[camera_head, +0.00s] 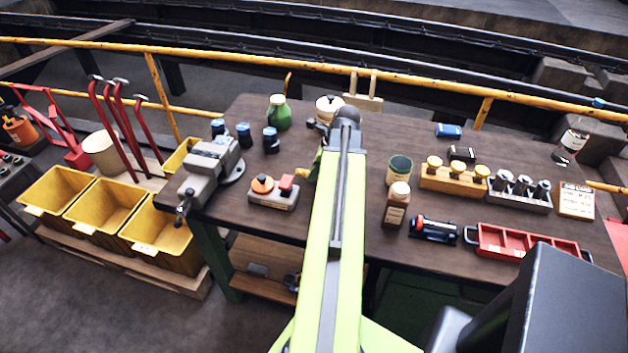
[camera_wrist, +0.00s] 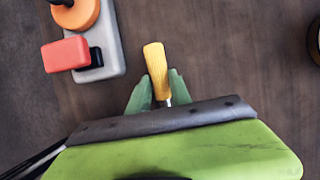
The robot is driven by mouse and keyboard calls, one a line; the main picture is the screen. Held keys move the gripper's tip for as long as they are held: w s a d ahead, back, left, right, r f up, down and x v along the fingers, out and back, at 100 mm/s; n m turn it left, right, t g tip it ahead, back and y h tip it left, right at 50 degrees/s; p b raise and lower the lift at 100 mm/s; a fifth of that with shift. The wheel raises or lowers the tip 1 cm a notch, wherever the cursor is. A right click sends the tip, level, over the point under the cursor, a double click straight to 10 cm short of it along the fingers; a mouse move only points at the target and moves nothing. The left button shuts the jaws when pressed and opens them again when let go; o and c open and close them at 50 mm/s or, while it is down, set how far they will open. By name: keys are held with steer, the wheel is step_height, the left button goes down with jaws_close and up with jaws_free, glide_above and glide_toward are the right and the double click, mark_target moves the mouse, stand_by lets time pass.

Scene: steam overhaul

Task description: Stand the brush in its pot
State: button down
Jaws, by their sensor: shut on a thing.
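The brush shows as a yellow handle (camera_wrist: 155,65) with a bit of bright metal below it, between the green fingers of my gripper (camera_wrist: 158,92) in the wrist view. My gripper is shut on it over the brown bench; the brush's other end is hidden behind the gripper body. In the head view my arm hides most of the gripper, and only a little of the handle (camera_head: 312,175) shows left of the arm. An open dark green tin with a pale band (camera_head: 400,172), which looks like the pot, stands upright on the bench, right of my arm and apart from the gripper.
A grey block with an orange knob and red piece (camera_head: 273,192) lies left of the gripper. A wooden holder (camera_head: 453,181) and a red tray (camera_head: 520,243) are farther right. A vise (camera_head: 208,168) is at the bench's left end.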

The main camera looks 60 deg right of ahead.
step_height(320, 180, down, 2)
steer(key=shift+f+b, duration=0.1)
steer(key=shift+b, duration=0.25)
steer(key=shift+r, duration=0.3)
steer(key=shift+f, duration=0.2)
steer(key=c, duration=1.2)
jaws_free()
steer(key=shift+r, duration=0.1)
steer(key=shift+s+r+p, duration=0.1)
steer(key=shift+r+p, duration=0.45)
steer(key=shift+p, duration=0.15)
steer(key=p+v, duration=1)
steer(key=v, duration=0.1)
steer(key=shift+s+d, duration=0.1)
steer(key=shift+s, duration=0.05)
